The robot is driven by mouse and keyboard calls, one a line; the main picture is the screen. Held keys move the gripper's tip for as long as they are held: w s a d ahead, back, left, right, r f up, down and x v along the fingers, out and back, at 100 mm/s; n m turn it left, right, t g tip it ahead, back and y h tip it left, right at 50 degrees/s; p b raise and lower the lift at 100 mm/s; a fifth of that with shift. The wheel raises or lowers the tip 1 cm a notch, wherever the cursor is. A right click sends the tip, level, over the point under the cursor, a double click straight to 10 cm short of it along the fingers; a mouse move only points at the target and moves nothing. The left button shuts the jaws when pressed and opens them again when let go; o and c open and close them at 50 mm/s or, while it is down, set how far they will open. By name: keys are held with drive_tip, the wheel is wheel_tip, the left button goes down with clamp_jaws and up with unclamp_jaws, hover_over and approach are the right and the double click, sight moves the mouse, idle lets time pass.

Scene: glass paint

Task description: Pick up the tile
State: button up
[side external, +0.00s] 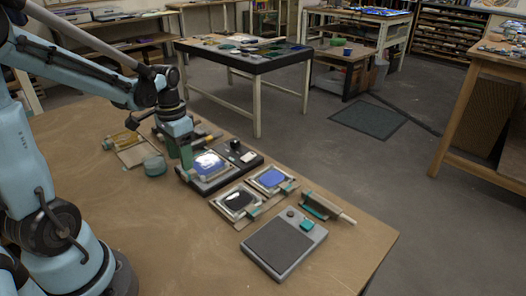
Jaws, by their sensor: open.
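Several tile-like pieces lie on the brown table, and I cannot tell which one the task means. A glossy blue and white tile (209,164) lies on a dark grey base. A blue tile (271,178) in a light frame is to its right. A black tile (238,200) in a similar frame is nearer the table's front. My gripper (185,172) points down at the left edge of the blue and white tile's base. It is open. Its fingertips are small here, and I cannot tell whether they touch the tile.
A grey flat device (280,248) with a teal button stands near the table's right end. A green-bladed tool (322,208) lies behind it. A round teal pot (155,166) stands left of my gripper. The table's front middle (185,240) is clear.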

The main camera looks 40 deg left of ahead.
sight(185, 174)
drive_tip(key=shift+w+a+f, duration=0.15)
drive_tip(key=shift+f, duration=2.45)
clamp_jaws()
